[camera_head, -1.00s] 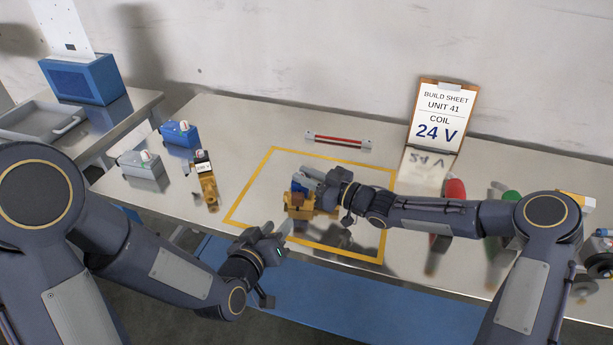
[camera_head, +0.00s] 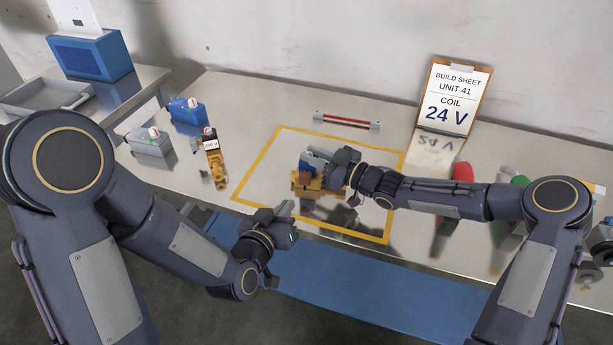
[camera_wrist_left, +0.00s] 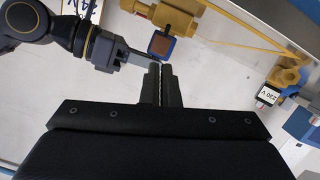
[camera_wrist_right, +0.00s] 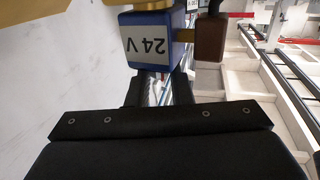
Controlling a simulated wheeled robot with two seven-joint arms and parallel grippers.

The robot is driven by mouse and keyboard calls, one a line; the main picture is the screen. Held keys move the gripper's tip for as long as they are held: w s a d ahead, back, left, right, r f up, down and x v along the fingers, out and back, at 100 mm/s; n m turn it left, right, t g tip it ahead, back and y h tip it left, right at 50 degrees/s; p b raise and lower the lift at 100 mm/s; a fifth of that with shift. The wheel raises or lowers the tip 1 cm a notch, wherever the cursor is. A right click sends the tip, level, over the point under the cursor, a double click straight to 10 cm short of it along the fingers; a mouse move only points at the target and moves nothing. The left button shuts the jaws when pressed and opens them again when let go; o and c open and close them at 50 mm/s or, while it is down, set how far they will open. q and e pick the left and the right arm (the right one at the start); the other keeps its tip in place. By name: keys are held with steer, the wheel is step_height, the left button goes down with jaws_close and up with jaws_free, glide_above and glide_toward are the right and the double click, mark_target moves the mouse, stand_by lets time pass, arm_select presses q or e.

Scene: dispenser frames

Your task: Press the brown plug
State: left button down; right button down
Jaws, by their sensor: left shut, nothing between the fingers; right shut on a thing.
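The brown plug (camera_wrist_right: 210,38) sits beside the blue coil (camera_wrist_right: 148,44) marked 24 V in the right wrist view, joined by a short brass-coloured piece. In the left wrist view the plug (camera_wrist_left: 162,46) shows as a brown square with a blue face, just beyond the fingertips. The coil sits on a brass valve body (camera_head: 306,186) inside the yellow outline. My right gripper (camera_wrist_right: 155,88) is shut on the coil. My left gripper (camera_head: 289,208) is shut and empty, in front of the valve near the table's front edge, apart from the plug.
Left of the outline stand a second brass valve (camera_head: 215,168), a grey coil (camera_head: 150,142) and a blue coil (camera_head: 187,110). A red-barred tool (camera_head: 346,121) and the 24 V build sheet (camera_head: 452,98) are behind. Red and green items (camera_head: 463,172) stand at right.

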mark_target(304, 182)
arm_select(q)
steer(key=s+f+m+t+y, duration=0.1)
steer(key=s+m+t, duration=0.1)
steer(key=m, duration=0.7)
steer(key=s+d+f+m+t+y, duration=0.1)
steer(key=s+m, duration=0.3)
steer(key=m, duration=0.6)
steer(key=shift+f+m+t, duration=0.3)
steer(key=shift+f+t, duration=0.1)
steer(key=shift+f, duration=0.05)
steer(key=w, duration=0.4)
steer(key=w+d, duration=0.1)
steer(key=w, duration=0.4)
steer(key=w+d, duration=0.1)
steer(key=w, duration=0.4)
steer(key=shift+d, duration=0.25)
steer(key=shift+w+d, duration=0.15)
steer(key=shift+w, duration=0.8)
arm_select(e)
steer(key=shift+s, duration=0.1)
